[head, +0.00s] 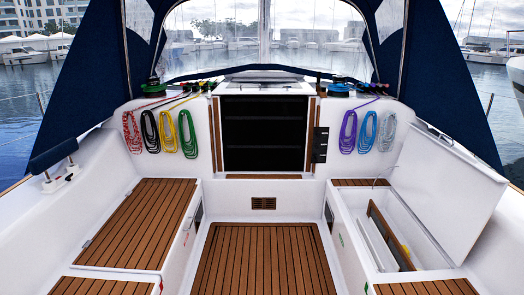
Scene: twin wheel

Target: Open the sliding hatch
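The companionway stands at the centre of the head view, with a dark panel or opening (265,133) crossed by faint horizontal lines. Wooden trim frames its sides. Above it lies a pale, low hatch top (264,76) with a lighter edge strip just below it. I cannot tell from here how far the hatch is slid. Neither of my grippers shows in this view, and nothing is seen touching the hatch.
A slatted wooden floor (264,262) lies clear before the companionway. A slatted bench (140,223) is at left. At right, an open locker has a raised white lid (443,185). Coiled ropes hang on both sides, including a green one (188,135). Blue canvas (449,95) hangs at the sides.

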